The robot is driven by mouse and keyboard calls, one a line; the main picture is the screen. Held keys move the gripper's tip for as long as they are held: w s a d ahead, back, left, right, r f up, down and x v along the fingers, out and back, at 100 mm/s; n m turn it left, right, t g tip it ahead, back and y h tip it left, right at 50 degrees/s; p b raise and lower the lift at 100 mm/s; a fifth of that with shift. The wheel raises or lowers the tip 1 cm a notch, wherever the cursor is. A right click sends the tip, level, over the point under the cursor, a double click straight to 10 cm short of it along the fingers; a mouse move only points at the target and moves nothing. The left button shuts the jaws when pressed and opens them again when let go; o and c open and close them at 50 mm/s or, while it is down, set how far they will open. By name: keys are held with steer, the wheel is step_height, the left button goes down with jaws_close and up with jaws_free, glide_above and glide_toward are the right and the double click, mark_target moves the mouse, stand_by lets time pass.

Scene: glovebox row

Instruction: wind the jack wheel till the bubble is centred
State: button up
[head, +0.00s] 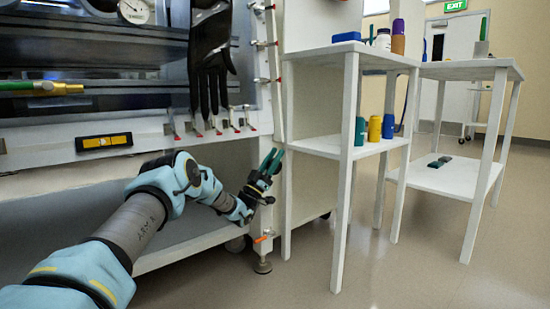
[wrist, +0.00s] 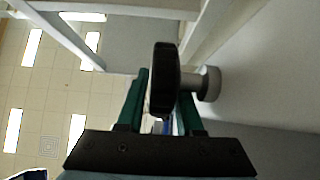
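The black jack wheel (wrist: 164,80) shows edge-on in the wrist view, on a short grey shaft to its right. My gripper (wrist: 161,95) has its green fingers on either side of the wheel's rim. I cannot tell if both fingers press on it. In the head view my gripper (head: 271,161) is at the glovebox's front right leg, fingers apart and pointing up; the wheel is not clearly distinguishable there. A yellow spirit level (head: 103,142) is fixed on the glovebox front at left. Its vial has dark marks, but the bubble is too small to judge.
A white shelf unit (head: 348,150) with bottles stands just right of my gripper, and another white table (head: 460,70) is beyond it. A black glove (head: 211,60) hangs above. An orange handle (head: 264,238) sits low on the leg. The floor at right is clear.

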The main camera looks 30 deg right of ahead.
steer(key=p+v, duration=0.4)
steer(key=v, duration=0.7)
steer(key=shift+o, duration=0.4)
steer(key=shift+d, duration=0.1)
